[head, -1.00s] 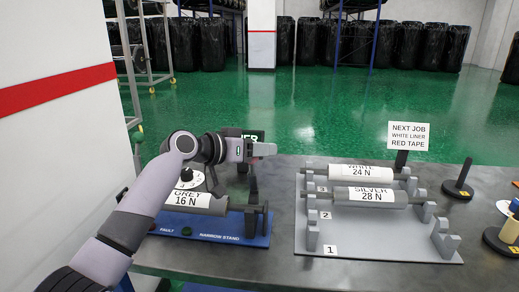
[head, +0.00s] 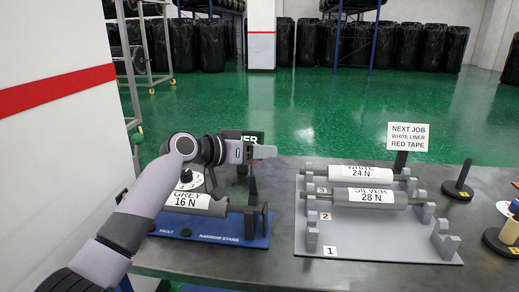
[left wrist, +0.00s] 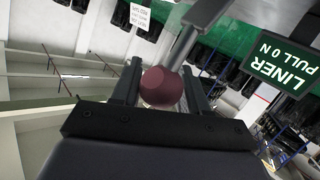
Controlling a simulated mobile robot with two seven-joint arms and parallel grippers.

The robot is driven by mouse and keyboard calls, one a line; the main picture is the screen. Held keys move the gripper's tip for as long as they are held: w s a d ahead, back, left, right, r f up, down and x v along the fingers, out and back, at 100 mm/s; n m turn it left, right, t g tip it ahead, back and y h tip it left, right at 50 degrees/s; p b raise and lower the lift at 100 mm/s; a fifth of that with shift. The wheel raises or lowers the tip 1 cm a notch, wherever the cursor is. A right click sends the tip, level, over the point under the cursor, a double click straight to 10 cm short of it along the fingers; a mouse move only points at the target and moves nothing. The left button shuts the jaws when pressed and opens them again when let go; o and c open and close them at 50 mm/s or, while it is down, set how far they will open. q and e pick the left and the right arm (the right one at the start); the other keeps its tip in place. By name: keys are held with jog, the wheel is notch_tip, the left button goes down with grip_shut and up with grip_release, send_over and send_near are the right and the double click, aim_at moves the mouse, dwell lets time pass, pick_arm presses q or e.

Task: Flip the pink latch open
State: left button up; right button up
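The pink latch shows as a dull pink ball-shaped knob (left wrist: 162,87) on a grey rod (left wrist: 190,45) in the left wrist view. My left gripper (left wrist: 163,90) has its two dark fingers apart, one on each side of the knob, with narrow gaps visible. In the head view my left gripper (head: 267,152) is above the right end of the blue narrow stand (head: 225,228) and points right. The knob is hidden there behind the gripper. My right gripper is in neither view.
A grey roll (head: 197,202) lies on the blue stand beneath my left arm. A green LINER sign (left wrist: 284,64) is close beside the gripper. White (head: 360,174) and silver (head: 363,196) rolls lie on the grey rack (head: 375,243) to the right. A job sign (head: 408,136) stands behind.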

pick_arm(q)
jog(key=shift+o, duration=1.1)
jog(key=shift+w+a+f, duration=0.1)
jog(key=shift+a+f, duration=0.05)
jog(key=shift+f, duration=0.4)
jog(key=shift+w+a+f, duration=0.1)
jog(key=shift+f, duration=0.45)
jog(key=shift+w, duration=0.1)
jog(key=shift+r, duration=0.1)
jog(key=shift+a+r+p, duration=0.3)
jog(key=shift+r+p, duration=0.2)
jog(key=shift+r, duration=0.05)
jog(key=s+a+r+p, duration=0.2)
jog(key=a+r+p, duration=0.1)
jog(key=a+r, duration=0.1)
jog(key=shift+a+r+p, duration=0.25)
jog(key=shift+a+p, duration=0.05)
jog(key=shift+a, duration=0.35)
jog(key=shift+s+a, duration=0.1)
